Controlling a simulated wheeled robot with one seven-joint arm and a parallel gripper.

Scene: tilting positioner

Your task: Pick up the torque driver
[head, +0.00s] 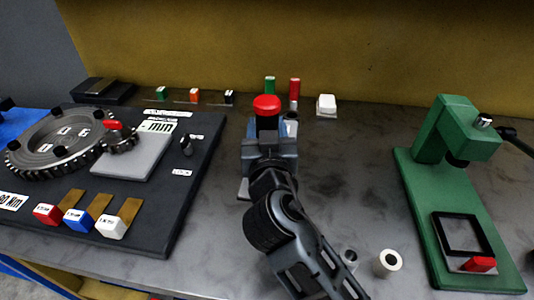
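A red domed knob on a dark shaft (266,104), which looks like the torque driver's handle, stands upright near the middle of the bench in the head view. My gripper (268,135) is right at it, and its grey body hides the lower part of the shaft. The fingertips are not clear, so I cannot tell whether they are closed on the shaft or only beside it.
Behind stand a green-topped piece (270,84) and a red-topped piece (294,90), with a white block (326,104) nearby. A dark gear board (150,220) lies left, a green press (420,200) right. A pale hollow cylinder (387,263) stands in front.

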